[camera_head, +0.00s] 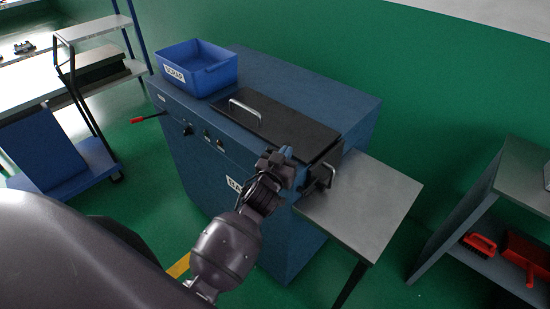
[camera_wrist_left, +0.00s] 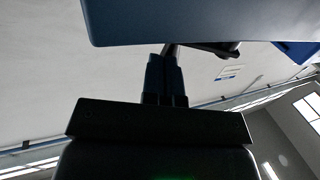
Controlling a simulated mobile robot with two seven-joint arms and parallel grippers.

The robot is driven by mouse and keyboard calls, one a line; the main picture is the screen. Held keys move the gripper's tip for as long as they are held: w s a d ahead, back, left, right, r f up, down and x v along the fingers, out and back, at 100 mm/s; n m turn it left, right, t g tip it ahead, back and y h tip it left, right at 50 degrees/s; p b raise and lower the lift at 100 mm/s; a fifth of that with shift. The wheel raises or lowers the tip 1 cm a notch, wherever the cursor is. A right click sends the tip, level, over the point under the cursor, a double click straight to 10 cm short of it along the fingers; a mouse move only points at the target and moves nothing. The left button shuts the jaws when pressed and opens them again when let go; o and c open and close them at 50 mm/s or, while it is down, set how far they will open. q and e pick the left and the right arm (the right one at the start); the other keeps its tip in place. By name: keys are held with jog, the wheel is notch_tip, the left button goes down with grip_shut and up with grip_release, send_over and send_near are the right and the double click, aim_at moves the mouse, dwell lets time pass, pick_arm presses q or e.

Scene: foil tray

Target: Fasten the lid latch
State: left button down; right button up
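The blue machine cabinet (camera_head: 180,150) has a closed-looking black lid (camera_head: 285,128) with a silver bar handle (camera_head: 245,112). A dark fitting, seemingly the latch (camera_head: 326,178), shows at the lid's right front corner. My left gripper (camera_head: 288,153) is at the lid's front edge, just left of that fitting. In the left wrist view its fingers (camera_wrist_left: 165,72) are close together under a blue panel (camera_wrist_left: 180,20). A dark lever-like part (camera_wrist_left: 215,47) passes near the fingertips; I cannot tell whether they touch it. My right gripper is not in view.
A blue bin (camera_head: 205,68) with a label stands on the cabinet's left end. A grey side shelf (camera_head: 375,205) sticks out at its right. A lever with a red grip (camera_head: 138,120) juts from the left front. A rack with red tools (camera_head: 480,243) stands far right.

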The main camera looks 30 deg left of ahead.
pick_arm(q)
jog(key=shift+w+d+p, duration=0.15)
jog(key=shift+w+p, duration=0.15)
jog(key=shift+w, duration=1.2)
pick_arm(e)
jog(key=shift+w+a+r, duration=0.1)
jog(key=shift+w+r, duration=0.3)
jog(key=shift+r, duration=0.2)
pick_arm(q)
jog(key=shift+w, duration=0.1)
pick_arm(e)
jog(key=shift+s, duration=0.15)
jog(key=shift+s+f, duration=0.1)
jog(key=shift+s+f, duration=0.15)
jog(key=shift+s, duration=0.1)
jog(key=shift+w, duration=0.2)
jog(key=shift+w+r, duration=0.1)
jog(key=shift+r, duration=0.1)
